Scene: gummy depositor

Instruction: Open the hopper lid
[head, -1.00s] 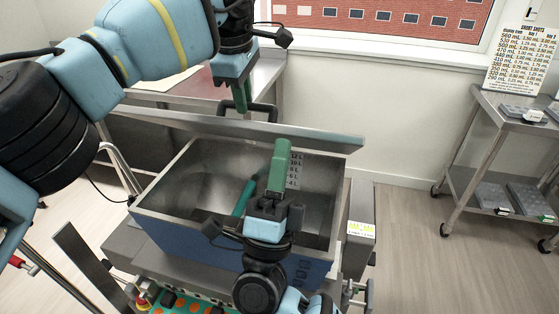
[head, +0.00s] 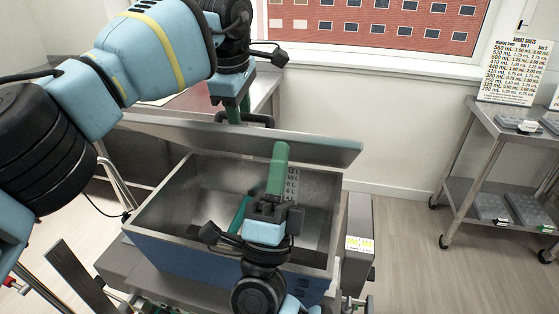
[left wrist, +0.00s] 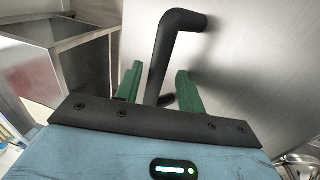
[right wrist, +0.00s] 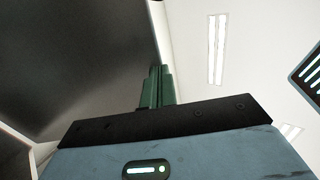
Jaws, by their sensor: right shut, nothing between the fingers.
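The hopper (head: 185,240) is an open-topped metal box with a blue front. Its lid (head: 310,146) stands raised and tilted along the back, seen nearly edge-on. The black lid handle (head: 262,119) is behind the lid, partly hidden; it shows large in the left wrist view (left wrist: 174,45). My left gripper (head: 233,112) is behind the lid. It is open, with its green fingers (left wrist: 160,85) on either side of the handle. My right gripper (head: 279,150) is shut and empty, pointing up over the hopper in front of the lid. The lid's dark underside (right wrist: 75,60) fills the left of the right wrist view.
A teal strip (head: 239,214) shows inside the hopper. A steel table (head: 262,88) stands behind the lid. A cart (head: 465,180) with trays stands at the right, with clear floor (head: 405,235) between it and the hopper. My left arm crosses the upper left.

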